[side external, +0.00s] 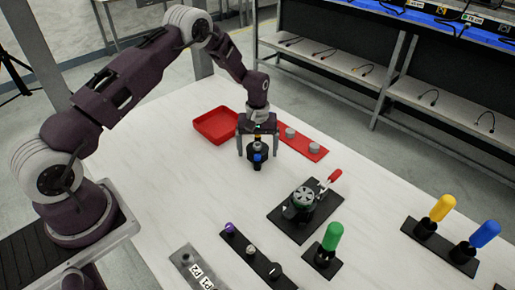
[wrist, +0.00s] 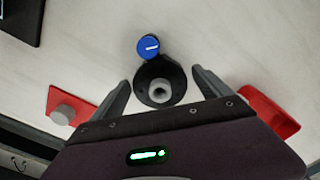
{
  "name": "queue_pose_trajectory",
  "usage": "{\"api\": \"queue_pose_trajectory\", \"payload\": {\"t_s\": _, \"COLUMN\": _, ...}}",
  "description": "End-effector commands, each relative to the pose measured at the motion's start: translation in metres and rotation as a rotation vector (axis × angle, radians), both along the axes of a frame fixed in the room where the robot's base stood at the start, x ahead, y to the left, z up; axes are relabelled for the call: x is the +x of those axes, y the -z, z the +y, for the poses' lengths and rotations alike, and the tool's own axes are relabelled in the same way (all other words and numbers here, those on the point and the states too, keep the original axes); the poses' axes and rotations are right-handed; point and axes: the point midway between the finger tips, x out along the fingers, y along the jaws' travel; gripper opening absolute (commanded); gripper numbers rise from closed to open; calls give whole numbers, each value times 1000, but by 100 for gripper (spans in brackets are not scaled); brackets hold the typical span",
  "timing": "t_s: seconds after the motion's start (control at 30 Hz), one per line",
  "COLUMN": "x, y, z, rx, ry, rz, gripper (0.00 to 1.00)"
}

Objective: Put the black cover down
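A black round piece with a grey centre and a blue knob (wrist: 149,47), which may be the black cover (wrist: 160,95), is between the fingers of my gripper (wrist: 160,78). In the side view the black piece (side external: 257,165) is low, at or just above the white table; I cannot tell whether it touches. My gripper (side external: 257,152) points down over it. The fingers are apart, with a narrow gap visible on each side of the black piece.
A red tray (side external: 212,134) lies behind left of my gripper, and a red plate with grey knobs (side external: 316,154) behind right. A black base with a red-handled device (side external: 303,200) is in front right. Green (side external: 333,236), yellow (side external: 442,207) and blue (side external: 485,233) handles stand nearer the front.

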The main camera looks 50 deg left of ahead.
Motion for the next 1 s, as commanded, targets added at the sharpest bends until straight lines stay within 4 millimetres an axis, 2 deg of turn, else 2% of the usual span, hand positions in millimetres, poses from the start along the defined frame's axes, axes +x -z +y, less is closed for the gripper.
{"api": "queue_pose_trajectory", "payload": {"t_s": 0.23, "x": 0, "y": 0, "z": 0, "rx": 0, "ry": 0, "rz": 0, "gripper": 88}}
{"api": "queue_pose_trajectory", "payload": {"t_s": 0.33, "x": 0, "y": -9, "z": 0, "rx": 1, "ry": 0, "rz": -1, "gripper": 88}}
{"api": "queue_pose_trajectory", "payload": {"t_s": 0.7, "x": 1, "y": -102, "z": 0, "rx": 1, "ry": 0, "rz": -3, "gripper": 88}}
{"api": "queue_pose_trajectory", "payload": {"t_s": 0.83, "x": 0, "y": -119, "z": 0, "rx": 1, "ry": 0, "rz": -1, "gripper": 88}}
{"api": "queue_pose_trajectory", "payload": {"t_s": 1.0, "x": 0, "y": -124, "z": 0, "rx": 0, "ry": 0, "rz": 0, "gripper": 88}}
